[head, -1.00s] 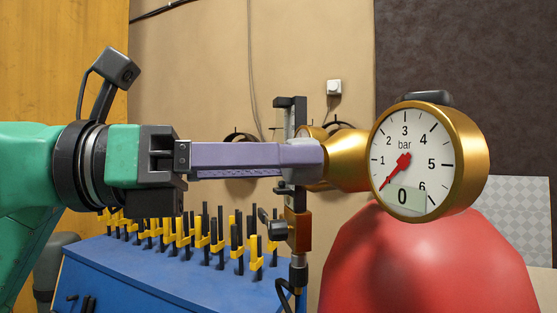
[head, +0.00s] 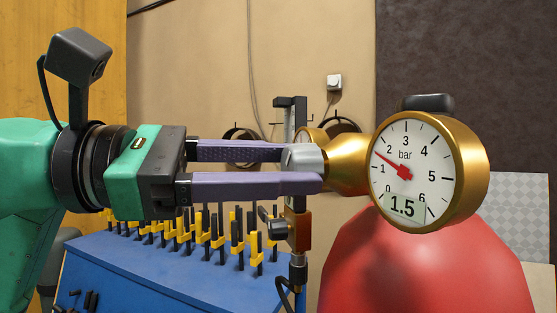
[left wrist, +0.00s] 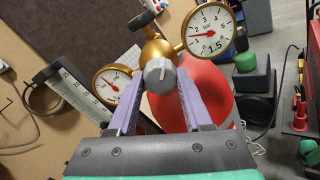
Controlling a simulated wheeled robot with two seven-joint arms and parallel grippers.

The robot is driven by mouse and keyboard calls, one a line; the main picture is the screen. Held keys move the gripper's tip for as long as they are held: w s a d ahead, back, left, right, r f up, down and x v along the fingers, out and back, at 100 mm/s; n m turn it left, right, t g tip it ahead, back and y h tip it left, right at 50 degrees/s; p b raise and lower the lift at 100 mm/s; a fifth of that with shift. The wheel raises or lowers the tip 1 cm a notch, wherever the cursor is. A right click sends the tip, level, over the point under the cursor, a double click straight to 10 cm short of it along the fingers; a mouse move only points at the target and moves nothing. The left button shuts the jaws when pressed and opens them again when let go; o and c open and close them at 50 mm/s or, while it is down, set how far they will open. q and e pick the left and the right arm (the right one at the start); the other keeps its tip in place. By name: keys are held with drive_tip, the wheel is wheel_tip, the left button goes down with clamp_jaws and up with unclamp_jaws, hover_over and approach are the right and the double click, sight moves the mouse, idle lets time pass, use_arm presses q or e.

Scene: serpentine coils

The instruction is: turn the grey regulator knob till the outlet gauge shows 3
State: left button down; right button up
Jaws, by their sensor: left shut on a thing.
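The grey regulator knob (head: 303,158) sits at the left end of the brass regulator body (head: 349,160). It also shows in the left wrist view (left wrist: 160,76), between my two purple fingers. My left gripper (head: 314,168) is shut on the knob, one finger above and one below in the head view, with the wrist tilted. The front gauge (head: 412,160) is marked in bar; its red needle and small display show 1.5. A second brass gauge (left wrist: 112,84) is on the other side of the knob in the left wrist view. My right gripper is not in view.
A red cylinder (head: 425,265) stands under the regulator. A blue bench (head: 165,275) with several yellow-and-black tools is below my left arm. A vertical measuring stand with an orange-brown block (head: 299,230) stands close behind my fingers.

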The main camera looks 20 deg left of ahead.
use_arm(q)
drive_tip(key=m, duration=0.4)
drive_tip(key=shift+r, duration=0.1)
drive_tip(key=shift+m+t+p, duration=0.3)
drive_tip(key=shift+m+p, duration=0.05)
drive_tip(key=shift+m, duration=2.35)
drive_tip(key=shift+c, duration=1.6)
unclamp_jaws()
